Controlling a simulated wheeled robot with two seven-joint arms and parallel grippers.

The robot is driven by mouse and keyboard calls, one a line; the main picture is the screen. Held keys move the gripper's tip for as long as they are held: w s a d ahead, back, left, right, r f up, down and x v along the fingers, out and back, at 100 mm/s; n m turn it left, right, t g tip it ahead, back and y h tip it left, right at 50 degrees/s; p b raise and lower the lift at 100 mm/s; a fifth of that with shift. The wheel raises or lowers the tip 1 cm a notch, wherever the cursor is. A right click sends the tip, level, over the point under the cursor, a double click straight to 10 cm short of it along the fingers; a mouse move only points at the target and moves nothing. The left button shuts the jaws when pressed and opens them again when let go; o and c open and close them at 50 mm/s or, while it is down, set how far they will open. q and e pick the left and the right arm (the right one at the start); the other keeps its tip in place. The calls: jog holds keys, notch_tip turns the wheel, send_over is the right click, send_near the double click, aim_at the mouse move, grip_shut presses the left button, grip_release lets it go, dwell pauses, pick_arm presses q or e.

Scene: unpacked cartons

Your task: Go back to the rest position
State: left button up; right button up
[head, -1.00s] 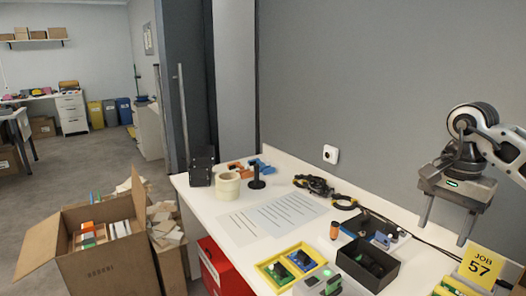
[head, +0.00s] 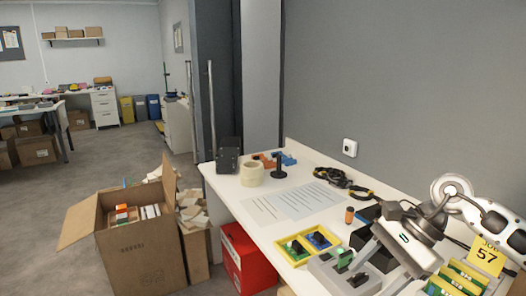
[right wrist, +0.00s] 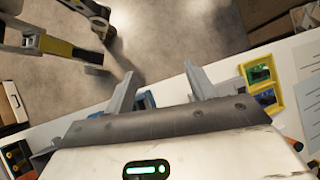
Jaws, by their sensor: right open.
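My right gripper (head: 378,270) is at the lower right of the head view, tilted down to the left over the near part of the white worktable (head: 232,186). Its two fingers are apart with nothing between them. In the right wrist view, the same gripper (right wrist: 161,78) shows spread, empty fingers, with the floor and table edge beyond. It partly hides a grey device with a green button (head: 343,259) and a black bin (head: 371,213).
A yellow tray (head: 283,254) with green and blue parts lies left of the gripper. A yellow job sign (head: 487,257) stands to the right. An open carton (head: 140,262) and a red box (head: 243,262) are left of the table.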

jog(key=s+a+m+t+y+b, duration=0.1)
jog(key=s+a+m+t+y, duration=0.1)
jog(key=a+m+y, duration=0.5)
jog(key=s+a+m+t+y+b, duration=0.1)
jog(key=s+a+m+t+y, duration=0.15)
jog(key=a+m+y, duration=0.5)
jog(key=d+f+m+t+h+b, duration=0.15)
jog(key=f+m+t+h, duration=0.3)
jog(key=m, duration=0.65)
jog(key=d+f+m+t+h, duration=0.2)
jog(key=f+m+t+h, duration=0.25)
jog(key=m, duration=0.55)
jog(key=d+f+m+t+h, duration=0.2)
jog(key=f+m+t+h, duration=0.3)
jog(key=m, duration=0.6)
pick_arm(q)
jog(key=shift+s+d+f+h+b, duration=0.15)
jog(key=shift+d+f+b, duration=0.15)
jog(key=shift+f, duration=0.15)
jog(key=shift+w+d+f+h+b, duration=0.15)
jog(key=shift+d+f+b, duration=0.1)
jog(key=shift+f, duration=0.2)
pick_arm(e)
jog(key=s+d+f+m+g+h, duration=0.2)
jog(key=s+f+m+g+h, duration=0.2)
jog(key=s+f+m+g, duration=0.3)
jog(key=s+f+m, duration=0.3)
jog(key=s+f, duration=0.1)
jog(key=shift+f, duration=0.25)
